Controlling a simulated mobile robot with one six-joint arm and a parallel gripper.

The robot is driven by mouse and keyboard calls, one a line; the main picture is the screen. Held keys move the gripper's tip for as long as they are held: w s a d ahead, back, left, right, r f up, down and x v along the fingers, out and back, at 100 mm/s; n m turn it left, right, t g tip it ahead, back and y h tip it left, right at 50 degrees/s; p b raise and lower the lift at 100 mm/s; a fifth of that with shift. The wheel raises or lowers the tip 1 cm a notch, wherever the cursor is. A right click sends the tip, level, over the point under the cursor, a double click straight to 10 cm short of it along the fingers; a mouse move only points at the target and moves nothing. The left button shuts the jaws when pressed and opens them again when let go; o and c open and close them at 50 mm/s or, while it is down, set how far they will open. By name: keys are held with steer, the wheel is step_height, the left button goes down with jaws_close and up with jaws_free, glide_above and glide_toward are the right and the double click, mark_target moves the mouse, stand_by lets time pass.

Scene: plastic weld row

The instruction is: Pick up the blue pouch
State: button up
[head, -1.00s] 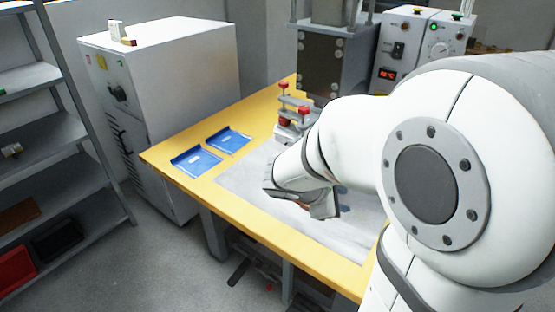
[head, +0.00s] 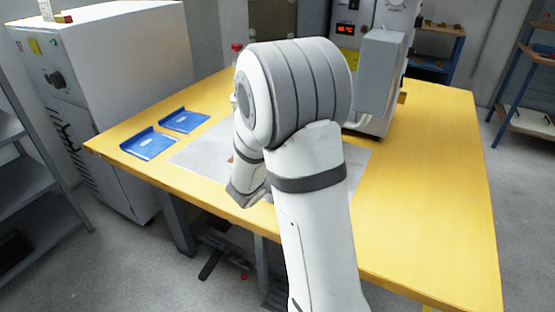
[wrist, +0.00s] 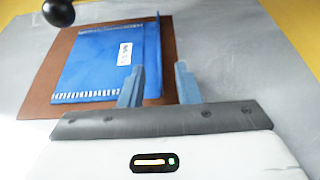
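In the wrist view a blue pouch (wrist: 95,62) with a white label and white seam marks lies on a brown pad (wrist: 40,97). Its right edge stands up as a narrow ridge. My gripper (wrist: 160,68) is open, with its left finger over the pouch and its right finger past the ridge; the ridge shows between them. I cannot tell if either finger touches it. In the head view my arm hides this pouch and my fingertips. Two blue pieces, one nearer (head: 148,146) and one farther (head: 184,122), lie at the table's left end.
A grey sheet (head: 197,152) covers the middle of the yellow table (head: 430,190). A dark round knob (wrist: 58,12) is close to the pouch's far left corner. A machine with a red display (head: 350,30) stands behind my arm. The table's right side is clear.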

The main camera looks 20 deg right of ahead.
steer(key=shift+x, duration=1.1)
jaws_close()
